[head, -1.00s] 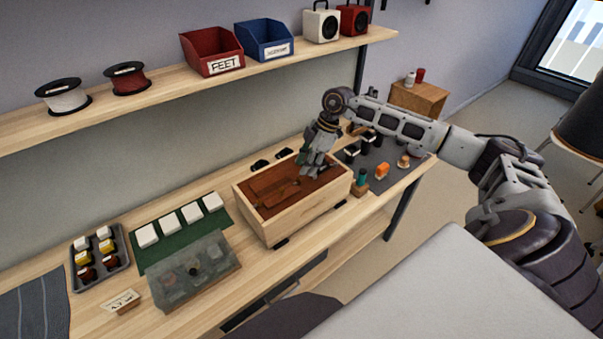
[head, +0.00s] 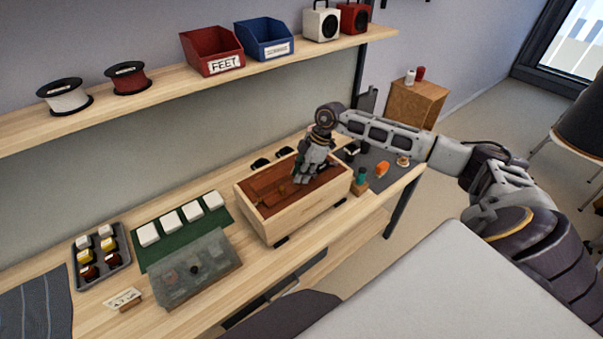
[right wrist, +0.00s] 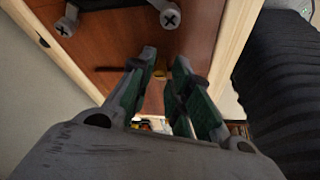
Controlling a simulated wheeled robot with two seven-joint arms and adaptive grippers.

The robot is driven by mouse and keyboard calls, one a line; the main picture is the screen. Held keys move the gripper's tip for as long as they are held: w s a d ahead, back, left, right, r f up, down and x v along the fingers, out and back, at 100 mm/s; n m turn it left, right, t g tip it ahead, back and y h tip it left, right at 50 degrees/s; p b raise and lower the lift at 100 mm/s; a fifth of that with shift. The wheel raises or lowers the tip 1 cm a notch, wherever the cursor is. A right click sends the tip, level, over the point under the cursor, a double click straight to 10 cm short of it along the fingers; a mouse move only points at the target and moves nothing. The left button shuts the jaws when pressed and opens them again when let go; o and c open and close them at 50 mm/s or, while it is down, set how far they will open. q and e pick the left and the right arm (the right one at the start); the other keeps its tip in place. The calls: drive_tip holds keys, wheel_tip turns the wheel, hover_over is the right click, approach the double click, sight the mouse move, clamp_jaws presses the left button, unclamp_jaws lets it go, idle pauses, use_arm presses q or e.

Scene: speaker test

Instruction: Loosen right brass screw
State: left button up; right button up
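The wooden speaker box (head: 300,217) sits on the workbench with its reddish-brown inner panel (head: 268,187) facing up. My right gripper (head: 302,180) points down over the right part of this panel. In the right wrist view, a small brass piece, likely the right brass screw (right wrist: 160,73), shows between the fingertips of my right gripper (right wrist: 164,60). The green-padded fingers stand apart with a narrow gap; I see no clear contact with the brass. The screw cannot be made out in the head view. My left gripper is out of view.
In the right wrist view, grey cross-marked ends (right wrist: 170,18) show above the panel. A dark mat (head: 380,185) with small parts lies right of the box. A clear-lidded case (head: 195,270), green mat (head: 185,240) and grey tray (head: 123,255) lie left. A shelf (head: 160,100) runs above.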

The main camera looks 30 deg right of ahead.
clamp_jaws()
